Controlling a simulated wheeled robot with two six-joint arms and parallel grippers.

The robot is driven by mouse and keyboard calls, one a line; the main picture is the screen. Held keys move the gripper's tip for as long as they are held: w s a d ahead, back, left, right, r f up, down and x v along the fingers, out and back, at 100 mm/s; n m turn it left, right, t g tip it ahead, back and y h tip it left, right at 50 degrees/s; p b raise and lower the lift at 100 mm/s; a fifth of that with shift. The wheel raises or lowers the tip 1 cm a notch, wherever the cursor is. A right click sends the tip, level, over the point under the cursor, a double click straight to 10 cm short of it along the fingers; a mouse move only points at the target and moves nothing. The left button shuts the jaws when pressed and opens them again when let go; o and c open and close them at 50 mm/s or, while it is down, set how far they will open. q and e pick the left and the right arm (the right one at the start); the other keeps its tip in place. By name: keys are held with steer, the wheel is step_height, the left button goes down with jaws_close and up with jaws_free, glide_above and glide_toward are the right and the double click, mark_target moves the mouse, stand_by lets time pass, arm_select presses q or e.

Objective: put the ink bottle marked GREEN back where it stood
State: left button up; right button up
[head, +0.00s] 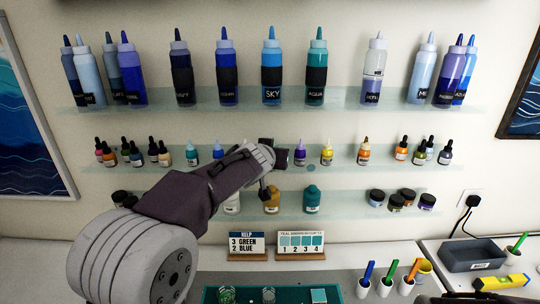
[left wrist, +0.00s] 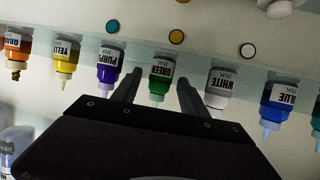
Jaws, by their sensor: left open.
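The ink bottle marked GREEN (left wrist: 160,75) stands on the middle shelf, seen upside down in the left wrist view, with its white label and green body showing. My left gripper (left wrist: 155,92) is open, with one finger on each side of this bottle. I cannot tell whether either finger touches it. In the head view my left gripper (head: 272,170) is in front of the middle shelf and hides the GREEN bottle. At the bottom right of the head view, a dark and grey part that looks like my right gripper (head: 428,286) is only partly visible.
PURPLE (left wrist: 109,65) and WHITE (left wrist: 219,82) ink bottles stand close on either side of GREEN. Jars such as a teal one (head: 312,201) stand on the shelf below. Tall squeeze bottles (head: 271,70) fill the top shelf. A card (head: 247,243) reads "3 GREEN, 2 BLUE".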

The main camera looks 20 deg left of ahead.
arm_select(q)
steer(key=b+v, duration=0.1)
steer(key=v, duration=1)
steer(key=shift+s, duration=0.2)
steer(key=s+f+g, duration=0.2)
steer(key=f+g, duration=0.1)
steer(key=f, duration=0.6)
steer(key=s+f+g, duration=0.2)
steer(key=s+f, duration=0.1)
steer(key=f, duration=0.6)
steer(key=s+f+g+h, duration=0.1)
steer(key=s+f+g, duration=0.6)
steer(key=s+f, duration=0.9)
steer(key=shift+s+a+f+m, duration=0.3)
steer(key=shift+s+a+f, duration=0.1)
steer(key=shift+f, duration=0.4)
steer(key=shift+w, duration=0.15)
